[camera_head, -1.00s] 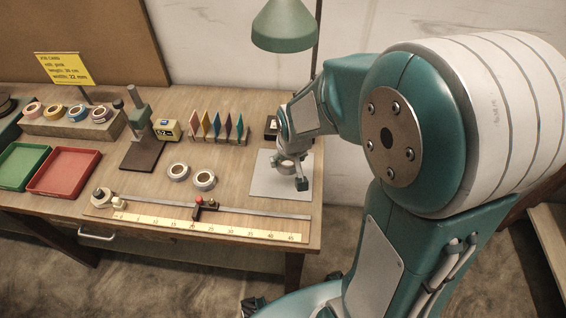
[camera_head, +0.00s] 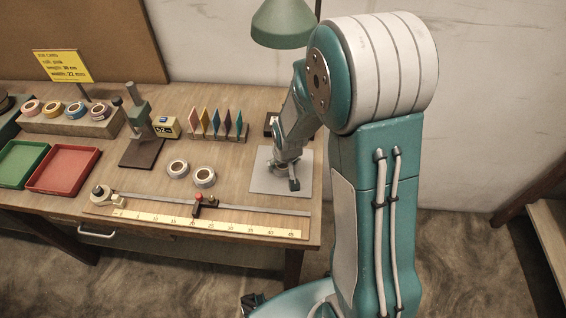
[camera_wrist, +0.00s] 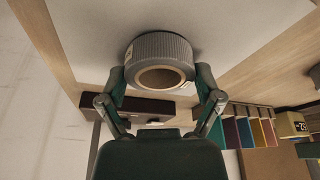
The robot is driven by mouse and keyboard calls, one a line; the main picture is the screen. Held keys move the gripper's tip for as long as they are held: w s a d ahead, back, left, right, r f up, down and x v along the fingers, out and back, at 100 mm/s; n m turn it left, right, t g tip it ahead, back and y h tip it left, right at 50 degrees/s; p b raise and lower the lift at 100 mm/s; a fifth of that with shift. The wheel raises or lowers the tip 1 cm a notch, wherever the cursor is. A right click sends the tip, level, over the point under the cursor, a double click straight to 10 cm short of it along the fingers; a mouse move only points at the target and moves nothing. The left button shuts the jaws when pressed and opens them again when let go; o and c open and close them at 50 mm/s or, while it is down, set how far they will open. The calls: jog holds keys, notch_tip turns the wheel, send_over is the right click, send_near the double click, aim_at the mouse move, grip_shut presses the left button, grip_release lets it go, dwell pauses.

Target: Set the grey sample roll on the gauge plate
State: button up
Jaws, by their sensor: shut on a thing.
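My gripper (camera_head: 288,176) is shut on a ribbed grey roll, low over the pale sheet (camera_head: 262,184) at the table's right side. In the wrist view the grey roll (camera_wrist: 158,46) sits between both fingers, its brown core facing the camera. Whether it touches the sheet I cannot tell. A green gauge stand (camera_head: 139,115) with a dark base plate (camera_head: 141,154) stands left of my gripper, beside a yellow readout box (camera_head: 166,128). The top of this dark plate looks bare.
Two pale rolls (camera_head: 177,169) lie between the gauge and the sheet. Coloured upright cards (camera_head: 218,125) stand in a rack behind. A ruler with a slider (camera_head: 197,206) runs along the front. Red (camera_head: 64,171) and green trays (camera_head: 22,164) sit left. A green lamp (camera_head: 284,24) hangs above.

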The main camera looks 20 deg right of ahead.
jog(key=shift+f, duration=0.15)
jog(key=o, duration=0.7)
jog(key=shift+o, duration=0.2)
